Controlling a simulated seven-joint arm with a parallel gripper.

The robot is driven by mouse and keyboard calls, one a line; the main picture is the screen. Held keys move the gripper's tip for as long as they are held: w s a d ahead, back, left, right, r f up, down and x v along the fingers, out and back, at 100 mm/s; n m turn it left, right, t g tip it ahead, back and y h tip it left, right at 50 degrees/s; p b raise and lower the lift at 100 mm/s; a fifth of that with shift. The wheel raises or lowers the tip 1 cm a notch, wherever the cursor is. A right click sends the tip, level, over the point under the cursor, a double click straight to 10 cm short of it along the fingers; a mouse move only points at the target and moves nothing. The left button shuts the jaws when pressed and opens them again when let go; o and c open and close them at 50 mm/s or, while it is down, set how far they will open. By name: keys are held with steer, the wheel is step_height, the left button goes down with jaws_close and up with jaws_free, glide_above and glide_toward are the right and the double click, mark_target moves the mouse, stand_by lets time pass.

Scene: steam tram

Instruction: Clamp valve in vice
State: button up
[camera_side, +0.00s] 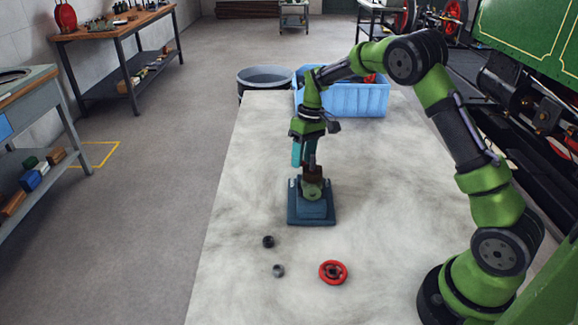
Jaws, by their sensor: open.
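A blue vice (311,208) stands on the pale worktop, near its middle. A brownish-bronze piece, seemingly the valve (312,174), stands upright at the top of the vice. I cannot tell whether the vice jaws grip it. My gripper (308,151) points down just above this piece, open. A teal part and a dark part show below the green wrist; the small view does not show whether they touch the piece. A red handwheel (333,272) lies flat nearer the front. A dark ring or nut (268,241) and a grey one (278,271) lie to its left.
A light blue crate (345,101) stands at the back of the worktop, with something red inside. A grey bin (265,77) stands behind the worktop. Green and black machinery lies along the right. The worktop is bare left and right of the vice.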

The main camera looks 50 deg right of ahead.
jaws_close()
steer(key=shift+m, duration=0.3)
steer(key=m, duration=0.4)
steer(key=s+d+m+t+h, duration=0.1)
steer(key=m, duration=0.4)
steer(key=s+d+m+t, duration=0.1)
steer(key=m, duration=0.3)
steer(key=shift+s+d+r+m, duration=0.1)
steer(key=shift+d+r+m, duration=0.05)
steer(key=shift+d+m, duration=0.15)
steer(key=m, duration=0.2)
steer(key=s+m+h, duration=0.1)
steer(key=m, duration=0.1)
steer(key=shift+s+d+m, duration=0.1)
steer(key=shift+s+m, duration=0.05)
steer(key=shift+m, duration=0.15)
steer(key=shift+s+m, duration=0.1)
steer(key=shift+m, duration=0.2)
